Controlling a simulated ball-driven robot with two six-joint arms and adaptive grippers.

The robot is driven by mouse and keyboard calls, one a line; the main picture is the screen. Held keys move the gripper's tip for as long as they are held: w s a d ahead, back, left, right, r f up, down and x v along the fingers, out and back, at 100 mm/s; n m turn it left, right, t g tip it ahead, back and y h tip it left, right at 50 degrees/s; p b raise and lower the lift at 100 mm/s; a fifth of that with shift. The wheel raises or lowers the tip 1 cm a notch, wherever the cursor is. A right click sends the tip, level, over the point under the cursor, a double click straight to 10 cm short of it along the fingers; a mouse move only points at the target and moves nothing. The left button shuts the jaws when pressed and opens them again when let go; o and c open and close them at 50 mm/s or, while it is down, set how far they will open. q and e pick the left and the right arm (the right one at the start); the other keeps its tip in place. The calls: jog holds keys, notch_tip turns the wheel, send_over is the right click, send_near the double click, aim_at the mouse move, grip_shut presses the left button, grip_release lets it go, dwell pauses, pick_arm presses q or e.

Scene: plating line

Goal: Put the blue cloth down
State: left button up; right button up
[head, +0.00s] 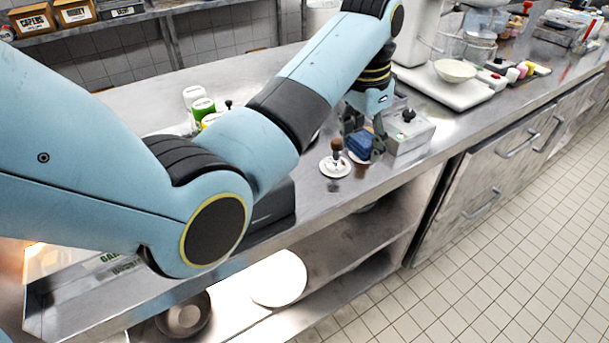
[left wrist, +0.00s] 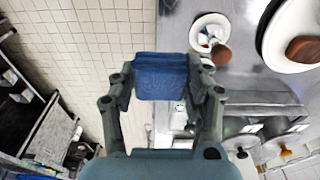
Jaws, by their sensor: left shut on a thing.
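The blue cloth (head: 361,144) is a folded block between the fingers of my left gripper (head: 364,142) in the head view. In the left wrist view the cloth (left wrist: 160,78) fills the space between the fingertips, and the left gripper (left wrist: 160,85) is shut on it. The cloth is near the front edge of the steel counter (head: 420,165). In the head view it overlaps a small white dish, and I cannot tell if it touches anything below. My right gripper is in neither view.
A white saucer with a brown-knobbed tool (head: 337,158) stands just left of the cloth. A steel box with a black knob (head: 408,130) stands to its right. A white scale with a bowl (head: 455,71) is further back. Bare counter shows in front of the box.

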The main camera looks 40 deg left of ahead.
pick_arm(q)
jog(key=p, duration=0.2)
send_over(304, 182)
jog(key=w+d, duration=0.1)
jog(key=d, duration=0.2)
notch_tip(304, 182, down, 4)
jog(key=shift+f, duration=0.25)
jog(key=shift+s+a+f, duration=0.2)
jog(key=shift+a+f, duration=0.25)
jog(key=shift+a, duration=0.2)
jog(key=shift+s+a+f, duration=0.2)
jog(key=shift+a+f, duration=0.25)
jog(key=shift+a, duration=0.15)
jog(key=shift+a+f, duration=0.2)
jog(key=shift+a, duration=0.1)
jog(key=shift+s+f+p, duration=0.2)
jog(key=shift+f+p, duration=0.15)
jog(key=shift+f, duration=0.6)
jog(key=shift+f+p, duration=0.55)
jog(key=shift+f, duration=0.15)
jog(key=shift+w+f, duration=0.1)
jog(key=shift+f, duration=0.5)
jog(key=shift+s+f+b, duration=0.2)
jog(key=shift+b, duration=0.1)
jog(key=o, duration=1.1)
jog(key=shift+f, duration=0.2)
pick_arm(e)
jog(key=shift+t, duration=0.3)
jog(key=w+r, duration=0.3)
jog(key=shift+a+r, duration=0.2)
